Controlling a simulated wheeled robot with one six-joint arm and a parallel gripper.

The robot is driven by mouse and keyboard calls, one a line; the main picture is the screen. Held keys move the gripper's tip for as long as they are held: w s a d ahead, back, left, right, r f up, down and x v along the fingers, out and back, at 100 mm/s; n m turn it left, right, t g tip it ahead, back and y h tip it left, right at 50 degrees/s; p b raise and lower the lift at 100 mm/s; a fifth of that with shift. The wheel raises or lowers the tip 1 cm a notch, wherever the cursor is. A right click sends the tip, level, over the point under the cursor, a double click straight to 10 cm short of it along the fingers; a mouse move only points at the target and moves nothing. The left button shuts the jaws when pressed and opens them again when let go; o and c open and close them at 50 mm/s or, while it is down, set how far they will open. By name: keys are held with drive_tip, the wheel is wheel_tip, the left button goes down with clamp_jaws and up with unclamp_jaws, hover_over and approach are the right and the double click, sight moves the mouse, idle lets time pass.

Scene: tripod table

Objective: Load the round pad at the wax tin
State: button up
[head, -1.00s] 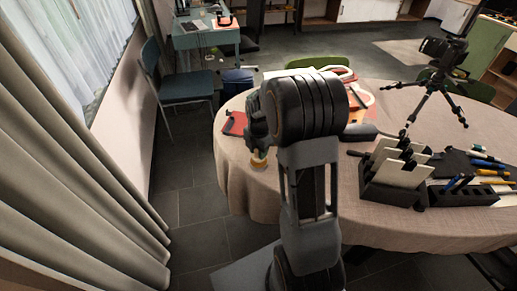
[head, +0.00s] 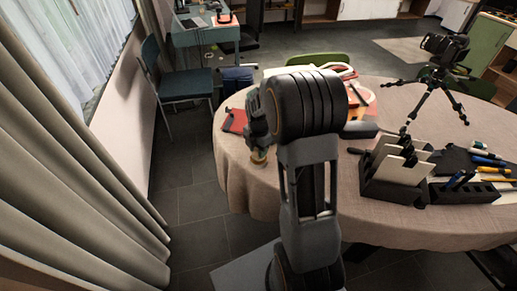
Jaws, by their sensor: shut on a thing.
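My gripper (head: 257,132) hangs over the left end of the table, partly hidden by my own wrist. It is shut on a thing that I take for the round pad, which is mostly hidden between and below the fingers. A small yellowish round thing (head: 258,157) shows right under the fingertips, low over or on the tablecloth. It may be the wax tin or part of the pad; I cannot tell which, nor whether the two touch.
The round table (head: 245,185) has a beige cloth. A red item (head: 235,121) lies left of my gripper. A black slotted holder (head: 393,190) with pale boards, a pen block (head: 463,193) and a camera tripod (head: 434,85) stand at right. The cloth at the front left is clear.

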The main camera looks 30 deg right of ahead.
drive_tip(key=shift+s+f+b, duration=0.1)
drive_tip(key=shift+f+b, duration=0.2)
drive_tip(key=shift+f, duration=0.25)
idle(1.2)
drive_tip(key=shift+r, duration=0.15)
wheel_tip(320, 180, up, 7)
drive_tip(key=p, duration=0.5)
drive_tip(key=shift+p, duration=0.3)
idle(0.6)
